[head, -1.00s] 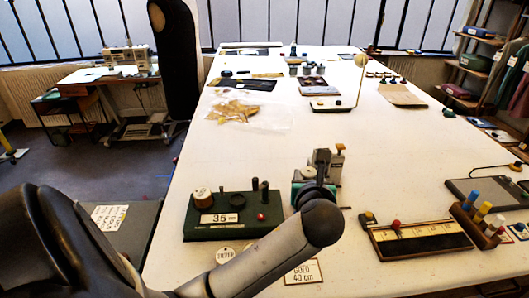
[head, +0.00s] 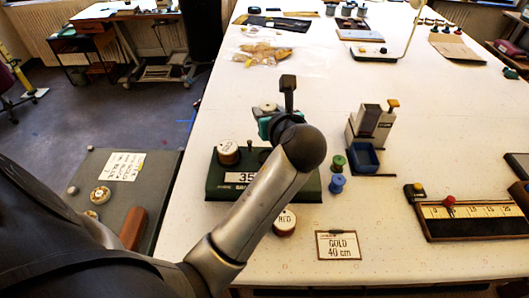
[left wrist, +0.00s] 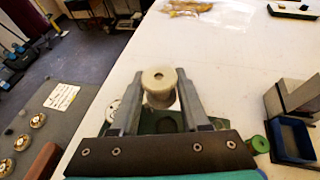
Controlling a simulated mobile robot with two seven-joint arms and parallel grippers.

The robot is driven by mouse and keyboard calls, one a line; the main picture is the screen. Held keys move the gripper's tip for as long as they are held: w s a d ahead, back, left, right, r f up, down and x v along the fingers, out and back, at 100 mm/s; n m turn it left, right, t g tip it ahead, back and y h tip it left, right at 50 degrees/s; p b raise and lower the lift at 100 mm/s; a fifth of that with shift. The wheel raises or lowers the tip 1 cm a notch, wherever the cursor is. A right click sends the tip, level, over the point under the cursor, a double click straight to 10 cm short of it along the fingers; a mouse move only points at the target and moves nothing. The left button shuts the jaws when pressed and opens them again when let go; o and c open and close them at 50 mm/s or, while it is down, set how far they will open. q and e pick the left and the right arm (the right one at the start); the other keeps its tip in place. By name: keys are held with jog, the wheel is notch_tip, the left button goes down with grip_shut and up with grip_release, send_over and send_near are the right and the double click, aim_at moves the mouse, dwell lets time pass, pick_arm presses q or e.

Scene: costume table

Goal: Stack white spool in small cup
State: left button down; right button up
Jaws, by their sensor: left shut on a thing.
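My left gripper (head: 268,110) is shut on the white spool (left wrist: 160,86). In the left wrist view the pale spool sits upright between the two fingers. In the head view the white spool (head: 268,106) shows just beyond my dark wrist, which hides much of the gripper. The gripper is above the far side of the green board. A small blue open-topped container (head: 362,158), perhaps the small cup, stands to its right by a grey block; it also shows in the left wrist view (left wrist: 292,142). It looks empty. My right gripper is out of view.
The green board (head: 222,190) carries a labelled spool (head: 228,150). A green spool (head: 338,164) and a blue spool (head: 336,184) stand near the container. A "GOLD 40 cm" card (head: 338,245) and a ruler board (head: 470,218) lie nearer. The table's centre is clear.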

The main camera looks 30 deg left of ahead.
pick_arm(q)
jog(key=b, duration=0.2)
send_over(267, 152)
jog(key=s+d, duration=0.1)
jog(key=s, duration=0.1)
notch_tip(267, 152, down, 8)
jog(key=shift+w+r, duration=0.15)
jog(key=shift+f, duration=0.45)
notch_tip(267, 152, down, 4)
jog(key=shift+r+b, duration=0.15)
jog(key=shift+b, duration=0.6)
jog(key=shift+f, duration=0.2)
jog(key=shift+f, duration=0.25)
jog(key=c, duration=0.8)
grip_release()
jog(key=shift+o, duration=0.6)
jog(key=shift+f, duration=0.1)
